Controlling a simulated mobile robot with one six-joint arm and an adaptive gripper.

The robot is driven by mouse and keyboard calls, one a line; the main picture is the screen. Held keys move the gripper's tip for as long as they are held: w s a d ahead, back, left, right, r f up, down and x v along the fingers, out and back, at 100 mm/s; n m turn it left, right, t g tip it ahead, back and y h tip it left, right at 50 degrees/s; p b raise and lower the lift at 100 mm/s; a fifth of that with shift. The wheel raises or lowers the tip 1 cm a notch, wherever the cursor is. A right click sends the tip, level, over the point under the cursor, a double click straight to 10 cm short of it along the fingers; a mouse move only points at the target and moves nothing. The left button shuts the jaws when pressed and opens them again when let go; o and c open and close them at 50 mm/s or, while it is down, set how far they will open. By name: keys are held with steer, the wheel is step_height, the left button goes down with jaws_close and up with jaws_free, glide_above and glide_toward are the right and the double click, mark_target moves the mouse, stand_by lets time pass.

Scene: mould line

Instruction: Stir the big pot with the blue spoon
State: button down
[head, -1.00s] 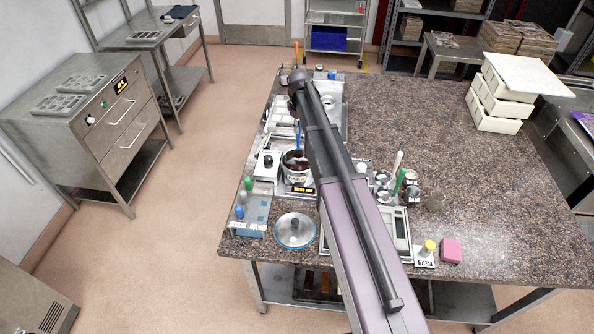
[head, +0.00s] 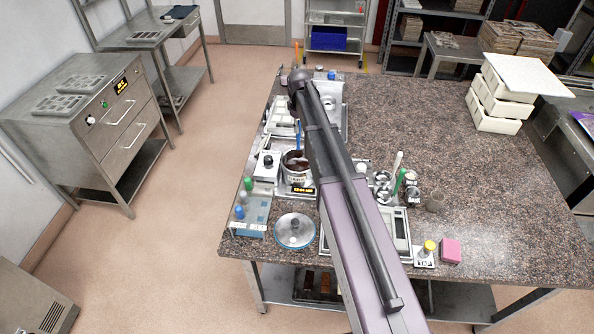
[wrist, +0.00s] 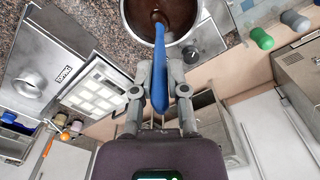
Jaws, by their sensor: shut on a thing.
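The big pot (head: 297,176) stands on the left part of the granite table and holds dark brown liquid. It also shows at the top of the wrist view (wrist: 197,22). The blue spoon (wrist: 160,60) has its handle between the fingers of my gripper (wrist: 160,100), which is shut on it. Its lower end reaches into the brown liquid, so its tip is hidden. In the head view a bit of the blue spoon (head: 298,130) shows above the pot; my arm hides most of my gripper there.
A glass lid (head: 295,231) lies at the table's front left, next to a rack of coloured-handled tools (head: 250,212). A scale (head: 398,228), small jars and a pink block (head: 450,250) stand right of my arm. The table's right half is mostly clear.

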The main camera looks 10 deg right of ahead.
steer(key=shift+r+p, duration=1.75)
steer(key=shift+r, duration=0.15)
